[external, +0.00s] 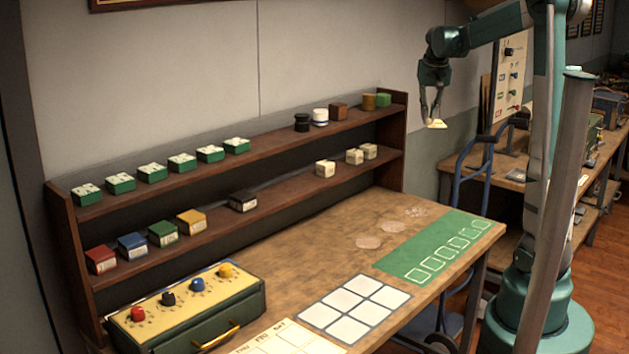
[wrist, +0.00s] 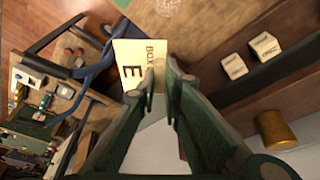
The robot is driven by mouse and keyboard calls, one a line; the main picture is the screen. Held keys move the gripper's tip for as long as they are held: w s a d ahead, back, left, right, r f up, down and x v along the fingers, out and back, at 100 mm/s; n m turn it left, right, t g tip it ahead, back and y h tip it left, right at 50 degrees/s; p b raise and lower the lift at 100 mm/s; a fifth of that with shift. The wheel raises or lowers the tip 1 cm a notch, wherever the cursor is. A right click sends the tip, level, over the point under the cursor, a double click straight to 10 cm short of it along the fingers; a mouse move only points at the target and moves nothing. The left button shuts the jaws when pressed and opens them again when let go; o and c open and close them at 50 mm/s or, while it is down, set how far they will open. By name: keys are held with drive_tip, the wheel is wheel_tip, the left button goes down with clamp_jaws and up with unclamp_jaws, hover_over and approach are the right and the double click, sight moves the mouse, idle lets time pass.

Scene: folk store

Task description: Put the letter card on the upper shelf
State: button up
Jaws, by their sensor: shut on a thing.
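The letter card (wrist: 128,62) is cream with a large dark E and the word BOX. My gripper (wrist: 160,85) is shut on it, with the card sticking out past the fingertips. In the external view my gripper (external: 432,122) is raised beyond the right end of the shelf unit, and the card (external: 438,124) shows small at its tips. The upper shelf (external: 270,136) is dark wood. It carries several green blocks (external: 152,172) at the left, and a black cylinder (external: 301,122), a white one (external: 320,116) and coloured blocks at the right.
The lower shelf (external: 290,190) holds coloured boxes and several cream cubes (external: 325,168). The table below has a green mat (external: 440,252), a white grid (external: 352,308) and a control box (external: 190,305). The upper shelf has a clear stretch in its middle. A blue hand truck (external: 470,165) stands at the right.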

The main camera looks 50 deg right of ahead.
sight(439, 123)
drive_tip(key=shift+n, duration=0.8)
drive_tip(key=s+d+r, duration=0.1)
drive_tip(key=d+r, duration=0.1)
drive_tip(key=r, duration=0.1)
drive_tip(key=s+d+r, duration=0.1)
drive_tip(key=d+r, duration=0.1)
drive_tip(key=shift+s+r, duration=0.2)
drive_tip(key=shift+s, duration=0.1)
drive_tip(key=shift+a, duration=0.1)
drive_tip(key=w+a+f+n, duration=0.1)
drive_tip(key=a+f, duration=0.4)
drive_tip(key=a, duration=0.5)
drive_tip(key=w+a+f+n+t+y, duration=0.1)
drive_tip(key=w+a+f+n, duration=0.1)
drive_tip(key=a+f, duration=0.6)
drive_tip(key=w+a+f+n, duration=0.1)
drive_tip(key=a+f, duration=0.2)
drive_tip(key=a, duration=1)
drive_tip(key=s+a+f+n, duration=0.1)
drive_tip(key=s+a+f, duration=0.3)
drive_tip(key=a, duration=0.4)
drive_tip(key=s+a+f+n+y, duration=0.1)
drive_tip(key=s+a+f, duration=0.4)
drive_tip(key=a, duration=0.3)
drive_tip(key=s+a+f+n, duration=0.2)
drive_tip(key=s+a+f, duration=0.2)
drive_tip(key=a, duration=0.4)
drive_tip(key=shift+s+a+f+y, duration=0.15)
drive_tip(key=shift+s+y, duration=0.1)
drive_tip(key=shift+y, duration=0.05)
